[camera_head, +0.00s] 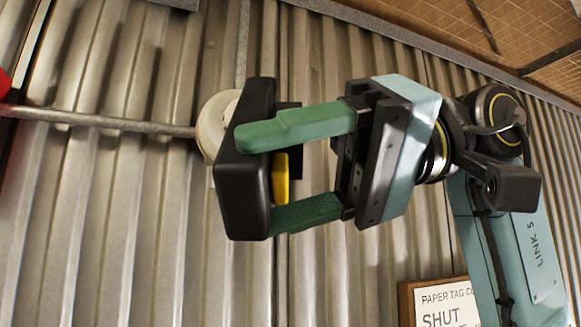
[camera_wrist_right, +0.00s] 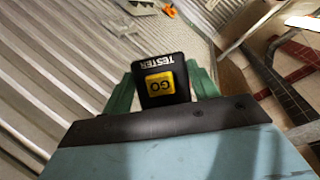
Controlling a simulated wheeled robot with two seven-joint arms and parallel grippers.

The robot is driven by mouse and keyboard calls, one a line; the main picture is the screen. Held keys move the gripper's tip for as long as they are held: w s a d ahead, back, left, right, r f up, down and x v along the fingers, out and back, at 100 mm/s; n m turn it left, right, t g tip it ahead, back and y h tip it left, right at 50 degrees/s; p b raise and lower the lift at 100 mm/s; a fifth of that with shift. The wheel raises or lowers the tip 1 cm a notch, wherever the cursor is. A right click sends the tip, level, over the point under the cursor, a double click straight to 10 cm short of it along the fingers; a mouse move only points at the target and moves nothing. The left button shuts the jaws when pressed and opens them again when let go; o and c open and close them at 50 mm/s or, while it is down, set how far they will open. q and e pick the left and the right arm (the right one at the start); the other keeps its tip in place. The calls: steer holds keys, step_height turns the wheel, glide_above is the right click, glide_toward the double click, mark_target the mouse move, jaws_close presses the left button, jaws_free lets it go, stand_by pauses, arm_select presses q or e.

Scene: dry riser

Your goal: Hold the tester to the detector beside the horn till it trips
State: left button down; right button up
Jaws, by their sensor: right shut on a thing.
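My right gripper (camera_head: 262,182) is shut on the black tester (camera_head: 241,200), with a green finger on either side of it. In the right wrist view the tester (camera_wrist_right: 163,64) reads TESTER, upside down, above a yellow GO button (camera_wrist_right: 160,83). In the head view a round, off-white detector (camera_head: 209,124) on the corrugated wall is partly hidden behind the tester. They overlap in the picture; I cannot tell whether they touch. A red thing (camera_head: 4,83), cut off at the left edge, may be the horn. My left gripper is not in view.
A metal conduit (camera_head: 100,119) runs along the corrugated wall (camera_head: 110,220) to the detector. A wood-framed sign (camera_head: 445,305) reading PAPER TAG and SHUT is at the lower right, near my right arm. A small orange thing (camera_wrist_right: 169,10) shows at the top of the wrist view.

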steer(key=shift+w+a+r, duration=0.1)
steer(key=shift+w+a, duration=0.1)
steer(key=shift+w, duration=0.25)
steer(key=shift+w+a+p, duration=0.25)
steer(key=shift+w+p, duration=0.25)
steer(key=shift+w, duration=0.45)
steer(key=shift+w+a+p, duration=0.15)
steer(key=shift+w+p, duration=0.15)
steer(key=shift+w, duration=0.3)
steer(key=shift+w+a+p, duration=0.15)
steer(key=shift+w+p, duration=0.1)
steer(key=shift+w, duration=0.3)
steer(key=shift+s+d+f+b, duration=0.2)
steer(key=shift+s+b, duration=0.4)
steer(key=shift+s, duration=0.05)
steer(key=shift+s+d+b, duration=0.2)
steer(key=shift+s, duration=0.45)
steer(key=shift+s+d+b, duration=0.15)
steer(key=shift+s+b, duration=0.05)
steer(key=shift+s, duration=0.4)
steer(key=shift+s+d+r+b, duration=0.1)
steer(key=shift+s+d+b, duration=0.2)
steer(key=shift+s, duration=0.6)
steer(key=shift+s+d+b, duration=0.3)
steer(key=shift+s, duration=0.55)
